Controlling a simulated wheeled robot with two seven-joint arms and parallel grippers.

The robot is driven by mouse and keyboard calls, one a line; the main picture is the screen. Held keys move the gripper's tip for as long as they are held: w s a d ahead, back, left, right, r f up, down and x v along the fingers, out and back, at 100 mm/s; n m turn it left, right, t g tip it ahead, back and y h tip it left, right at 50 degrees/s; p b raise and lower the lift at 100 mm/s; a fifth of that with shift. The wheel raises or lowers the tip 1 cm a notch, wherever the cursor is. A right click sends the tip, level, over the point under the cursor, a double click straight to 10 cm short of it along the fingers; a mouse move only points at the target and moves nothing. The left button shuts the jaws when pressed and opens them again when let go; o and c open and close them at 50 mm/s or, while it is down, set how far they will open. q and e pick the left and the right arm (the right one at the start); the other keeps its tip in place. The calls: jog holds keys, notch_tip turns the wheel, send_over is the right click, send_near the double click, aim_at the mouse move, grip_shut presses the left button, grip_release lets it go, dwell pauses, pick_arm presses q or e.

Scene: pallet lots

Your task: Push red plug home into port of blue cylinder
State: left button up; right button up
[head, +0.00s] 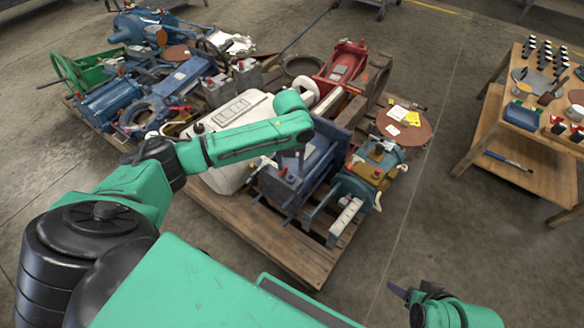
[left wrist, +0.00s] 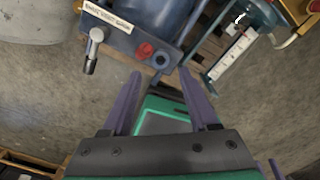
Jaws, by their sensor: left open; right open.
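The blue cylinder (left wrist: 175,15) has a flat blue end face with a printed label, and in the head view its blue body (head: 300,178) lies at the front of the loaded pallet. A round red plug (left wrist: 146,50) sits at the face's lower edge, beside a dark round port (left wrist: 161,61). I cannot tell how deep the plug sits. My left gripper (left wrist: 161,74) is open and empty, its purple fingertips spread just below the plug and port. My right gripper (head: 404,291) is open, over bare floor, away from the pallet.
A metal lever (left wrist: 93,48) sticks out left of the plug. A white-scaled bar (left wrist: 232,58) lies to the right. The wooden pallet (head: 285,250) carries several machines. A wooden workbench (head: 490,115) stands at right, with clear concrete floor between.

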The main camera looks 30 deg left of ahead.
pick_arm(q)
notch_tip(320, 180, up, 10)
jog(key=p, duration=0.2)
jog(key=shift+d, duration=0.4)
jog(key=shift+c, duration=0.3)
